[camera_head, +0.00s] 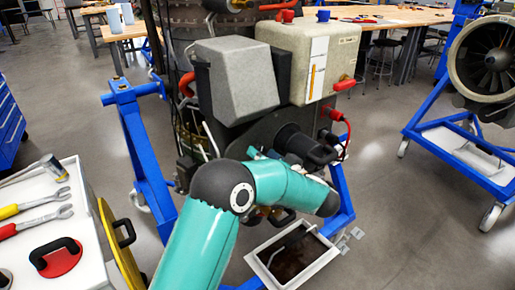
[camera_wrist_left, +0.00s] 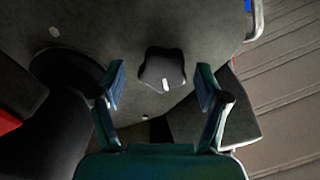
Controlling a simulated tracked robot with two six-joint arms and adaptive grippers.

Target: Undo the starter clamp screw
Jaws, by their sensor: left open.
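The starter clamp screw (camera_wrist_left: 163,66) shows in the left wrist view as a black lobed knob with a white mark, on a dark grey surface. My left gripper (camera_wrist_left: 160,88) is open, with one teal finger on each side of the knob. Neither finger visibly touches it, and the depth between them is hard to tell. In the head view my teal left arm hides most of the gripper, and I cannot make out the knob. A black cylindrical part (camera_head: 297,143), perhaps the starter, sits on the engine above the arm. My right gripper is not in view.
A blue stand (camera_head: 137,140) carries the engine with its grey box (camera_head: 236,80) and cream tank (camera_head: 290,50). A white cart (camera_head: 85,235) with wrenches is at left. An open tray (camera_head: 328,258) lies below the engine. Floor at right is clear up to another turbine stand (camera_head: 465,165).

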